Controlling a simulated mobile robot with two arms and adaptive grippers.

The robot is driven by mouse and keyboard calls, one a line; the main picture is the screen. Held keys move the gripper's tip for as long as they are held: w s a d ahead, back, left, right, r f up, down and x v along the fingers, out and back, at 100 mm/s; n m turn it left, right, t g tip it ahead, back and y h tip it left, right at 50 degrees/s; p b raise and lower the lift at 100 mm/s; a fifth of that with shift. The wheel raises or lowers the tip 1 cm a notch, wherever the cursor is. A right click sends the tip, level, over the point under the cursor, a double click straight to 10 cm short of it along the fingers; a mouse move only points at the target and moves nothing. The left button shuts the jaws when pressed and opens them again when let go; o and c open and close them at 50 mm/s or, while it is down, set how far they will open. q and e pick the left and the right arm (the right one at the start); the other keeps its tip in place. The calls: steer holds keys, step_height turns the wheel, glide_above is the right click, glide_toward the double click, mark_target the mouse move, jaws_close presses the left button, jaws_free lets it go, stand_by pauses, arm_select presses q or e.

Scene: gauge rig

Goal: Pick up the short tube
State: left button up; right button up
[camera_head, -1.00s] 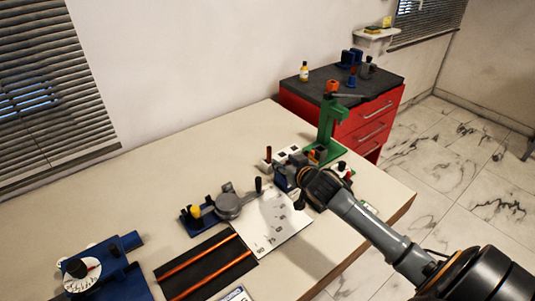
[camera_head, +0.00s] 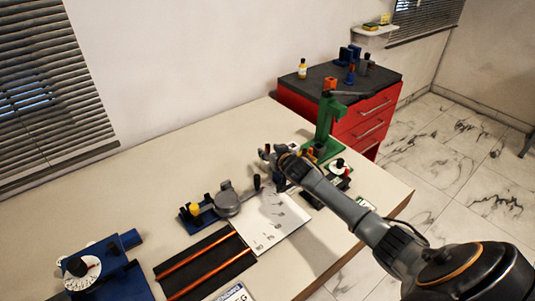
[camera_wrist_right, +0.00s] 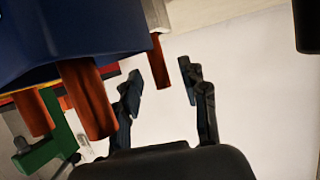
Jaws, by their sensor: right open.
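My right gripper (camera_head: 266,154) is over the far part of the table, just left of the green stand. In the right wrist view its two dark fingers (camera_wrist_right: 161,82) are open and apart. An upright-looking copper tube (camera_wrist_right: 158,62) shows between and beyond the fingertips, with no visible contact. Two more copper tubes, a thicker-looking one (camera_wrist_right: 88,98) and another (camera_wrist_right: 33,112), show left of the fingers beside a large blue block (camera_wrist_right: 75,35). I cannot tell for sure which is the short tube. In the head view my arm hides much of this spot. My left gripper is not in view.
A green stand (camera_head: 326,135) is close behind the right gripper. A grey bending tool (camera_head: 228,204), a white sheet (camera_head: 268,228) and a black mat (camera_head: 192,258) with two long copper tubes lie nearer. A blue dial device (camera_head: 95,268) is at left. The table's left middle is clear.

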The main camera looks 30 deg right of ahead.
jaws_close()
steer(key=shift+r, duration=0.1)
